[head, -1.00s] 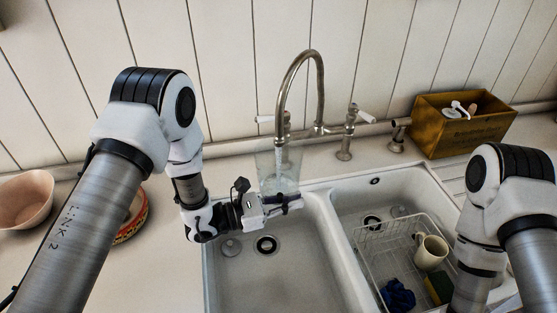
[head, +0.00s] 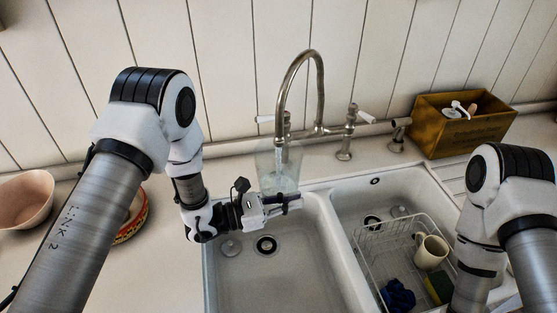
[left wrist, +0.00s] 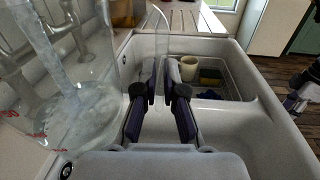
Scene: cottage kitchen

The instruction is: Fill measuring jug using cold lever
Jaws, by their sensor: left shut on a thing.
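The clear measuring jug (head: 280,162) is under the spout of the metal tap (head: 300,62), at the back of the left basin. A stream runs from the spout into it, and pale, stirred water stands in its lower part. The jug also shows in the left wrist view (left wrist: 75,110), with red marks. My left gripper (head: 288,203) is shut on its clear handle (left wrist: 153,45); the fingers (left wrist: 160,92) are on either side. Two white levers, left (head: 265,118) and right (head: 365,113), flank the spout; which is cold I cannot tell. My right gripper is out of view.
The right basin holds a wire rack (head: 372,262) with a cream mug (head: 431,252), a blue cloth (head: 398,295) and a sponge (head: 438,287). A wooden box (head: 462,130) stands at the back right. Bowls (head: 25,198) stand on the left counter. The left basin floor is clear.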

